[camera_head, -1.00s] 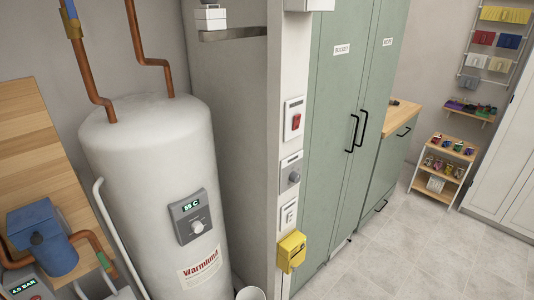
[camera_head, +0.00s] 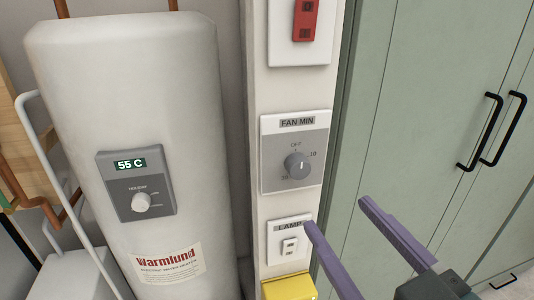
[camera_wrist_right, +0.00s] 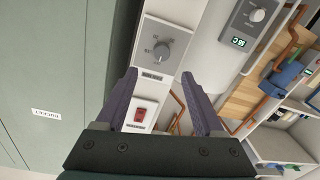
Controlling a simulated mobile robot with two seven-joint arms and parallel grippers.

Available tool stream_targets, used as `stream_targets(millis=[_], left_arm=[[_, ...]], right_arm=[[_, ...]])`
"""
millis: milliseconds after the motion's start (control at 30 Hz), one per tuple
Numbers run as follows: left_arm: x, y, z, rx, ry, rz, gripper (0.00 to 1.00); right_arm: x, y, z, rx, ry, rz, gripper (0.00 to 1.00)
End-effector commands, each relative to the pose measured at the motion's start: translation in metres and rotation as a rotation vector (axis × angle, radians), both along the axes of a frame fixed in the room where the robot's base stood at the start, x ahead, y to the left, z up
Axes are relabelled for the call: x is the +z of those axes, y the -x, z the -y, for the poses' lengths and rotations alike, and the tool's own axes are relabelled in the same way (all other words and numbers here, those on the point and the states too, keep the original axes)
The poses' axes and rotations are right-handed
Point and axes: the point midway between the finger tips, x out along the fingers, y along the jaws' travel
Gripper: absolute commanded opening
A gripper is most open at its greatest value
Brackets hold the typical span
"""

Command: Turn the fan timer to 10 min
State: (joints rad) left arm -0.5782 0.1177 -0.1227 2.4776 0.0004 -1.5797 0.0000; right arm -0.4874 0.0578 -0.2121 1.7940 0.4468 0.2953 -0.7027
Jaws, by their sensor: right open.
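The fan timer is a grey plate (camera_head: 281,183) labelled "FAN MIN" with a round dark grey knob (camera_head: 298,165) on a narrow white wall panel. "OFF" is printed above the knob and "10" to its upper right. The light pointer line looks roughly upright, near OFF; its exact setting is too small to tell. My right gripper (camera_head: 337,212) has purple fingers, open and empty, below and right of the knob, apart from it. In the right wrist view the knob (camera_wrist_right: 168,48) shows just beyond the spread fingertips (camera_wrist_right: 158,73). My left gripper is out of view.
A red rocker switch (camera_head: 306,20) is above the timer; a lamp switch (camera_head: 289,246) and yellow box (camera_head: 289,287) are below. A white water heater (camera_head: 135,75) with its own dial (camera_head: 141,202) stands left. Green cupboard doors (camera_head: 430,90) with black handles are right.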

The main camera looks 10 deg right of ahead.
Motion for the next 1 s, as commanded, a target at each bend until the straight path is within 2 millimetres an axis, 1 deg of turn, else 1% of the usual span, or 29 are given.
stream_targets(millis=[67,167,400,500,600,733,1000], left_arm=[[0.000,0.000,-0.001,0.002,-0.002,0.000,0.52],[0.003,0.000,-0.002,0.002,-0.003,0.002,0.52],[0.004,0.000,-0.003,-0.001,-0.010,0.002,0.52],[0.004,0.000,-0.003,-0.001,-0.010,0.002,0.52],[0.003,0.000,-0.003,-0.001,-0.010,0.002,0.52],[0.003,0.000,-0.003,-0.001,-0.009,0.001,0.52],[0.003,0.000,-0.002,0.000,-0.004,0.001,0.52]], right_arm=[[0.001,-0.006,0.000,-0.004,-0.002,0.007,0.70],[0.003,-0.019,-0.001,-0.004,-0.002,0.009,0.70],[0.002,-0.064,-0.005,-0.002,-0.002,0.008,0.70],[0.002,-0.080,-0.006,-0.002,-0.001,0.008,0.70],[0.001,-0.090,-0.007,-0.002,0.000,0.006,0.70],[0.001,-0.097,-0.008,-0.002,-0.001,0.003,0.70],[0.001,-0.098,-0.008,-0.001,-0.001,0.003,0.70]])
